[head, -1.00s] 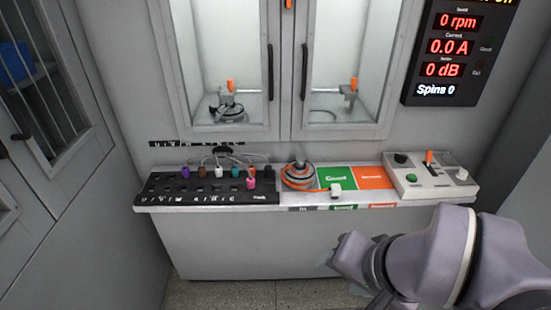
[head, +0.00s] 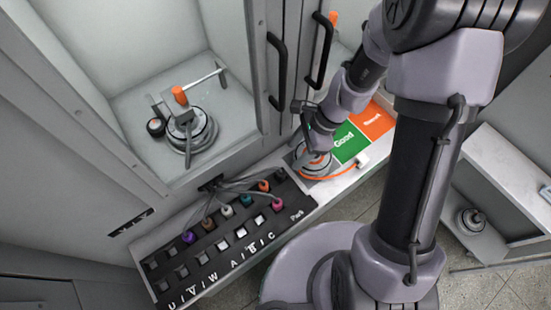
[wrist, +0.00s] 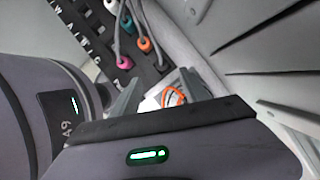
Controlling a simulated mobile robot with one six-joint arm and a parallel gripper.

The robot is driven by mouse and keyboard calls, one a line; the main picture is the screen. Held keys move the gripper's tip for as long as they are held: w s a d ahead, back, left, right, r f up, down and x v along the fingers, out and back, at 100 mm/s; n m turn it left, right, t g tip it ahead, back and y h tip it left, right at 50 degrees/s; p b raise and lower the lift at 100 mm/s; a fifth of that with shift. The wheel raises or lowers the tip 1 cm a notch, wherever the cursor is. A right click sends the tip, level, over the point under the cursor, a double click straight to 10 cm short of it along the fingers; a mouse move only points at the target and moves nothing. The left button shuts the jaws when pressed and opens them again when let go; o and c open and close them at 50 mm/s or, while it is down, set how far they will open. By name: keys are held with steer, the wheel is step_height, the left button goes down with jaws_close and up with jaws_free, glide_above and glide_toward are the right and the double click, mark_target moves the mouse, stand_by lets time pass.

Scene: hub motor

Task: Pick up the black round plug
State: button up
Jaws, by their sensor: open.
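Several coloured plugs stand in a row on the black socket board (head: 160,262), with grey cables running to them. A small dark plug (head: 281,173) sits at the right end of the row, past the orange plug (head: 264,186); it blends into the board and its round shape is hard to make out. My gripper (head: 312,128) is open, just above and to the right of that end, over the hub motor (head: 315,163). In the wrist view my gripper (wrist: 160,97) shows its two fingers apart, with nothing clearly held; the dark plug is hard to tell there.
A pink plug (head: 278,205) sits in the front row. The green Good panel (head: 346,146) and an orange panel (head: 374,120) lie right of the motor. The cabinet with door handles (head: 277,75) rises behind, close to my arm.

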mark_target(282, 172)
steer(key=b+x, duration=0.3)
steer(key=x, duration=0.5)
steer(key=shift+d+f, duration=0.15)
steer(key=shift+f, duration=0.05)
steer(key=b+x, duration=0.1)
steer(key=x, duration=0.1)
steer(key=b+x, duration=0.2)
steer(key=shift+d+f, duration=0.3)
steer(key=shift+f, duration=0.2)
steer(key=shift+a+f+b, duration=0.2)
steer(key=shift+f+b, duration=0.1)
steer(key=shift+b, duration=0.05)
steer(key=shift+r, duration=0.1)
jaws_close()
